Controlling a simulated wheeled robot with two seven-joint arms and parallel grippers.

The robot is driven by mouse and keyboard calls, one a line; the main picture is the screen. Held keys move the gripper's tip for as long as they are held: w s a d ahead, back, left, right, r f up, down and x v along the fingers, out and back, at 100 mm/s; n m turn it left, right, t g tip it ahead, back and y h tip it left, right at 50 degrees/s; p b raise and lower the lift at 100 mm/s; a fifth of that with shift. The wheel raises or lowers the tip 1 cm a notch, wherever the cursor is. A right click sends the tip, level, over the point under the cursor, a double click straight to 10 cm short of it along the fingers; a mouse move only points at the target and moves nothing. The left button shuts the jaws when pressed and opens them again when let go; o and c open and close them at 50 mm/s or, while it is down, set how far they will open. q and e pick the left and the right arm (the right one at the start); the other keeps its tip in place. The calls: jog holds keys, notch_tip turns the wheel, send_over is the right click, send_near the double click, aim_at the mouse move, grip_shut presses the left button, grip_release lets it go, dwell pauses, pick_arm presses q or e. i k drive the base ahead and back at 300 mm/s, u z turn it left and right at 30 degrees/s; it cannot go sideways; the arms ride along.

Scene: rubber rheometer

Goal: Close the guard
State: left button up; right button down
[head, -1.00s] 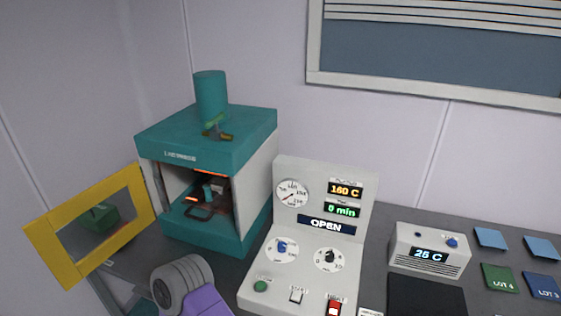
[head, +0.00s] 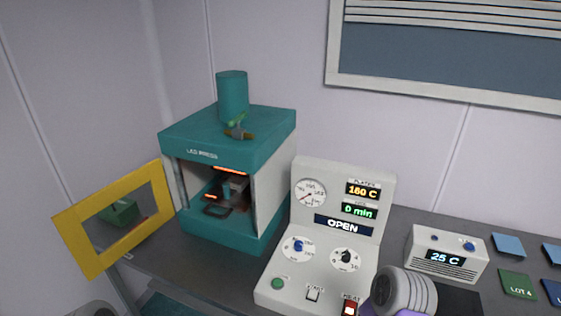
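The guard is a yellow frame (head: 115,215) with a see-through middle. It stands swung open at the left front of the teal lab press (head: 228,140). The press chamber is open at the front, with glowing orange strips and a dark handled piece (head: 217,210) inside. A grey rounded link with a purple part, one of my arms, shows at the bottom right in front of the control panel. Another grey piece of mine shows at the bottom left edge. Neither gripper's fingers are in the picture.
A white box (head: 446,252) reading 25 C and several coloured squares lie further right. A green block (head: 122,213) shows through the guard.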

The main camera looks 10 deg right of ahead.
aim_at(68, 223)
jog(key=z, duration=2)
jog(key=k, duration=1.25)
jog(key=u, duration=1.9)
jog(key=i, duration=0.15)
jog(key=z, duration=0.15)
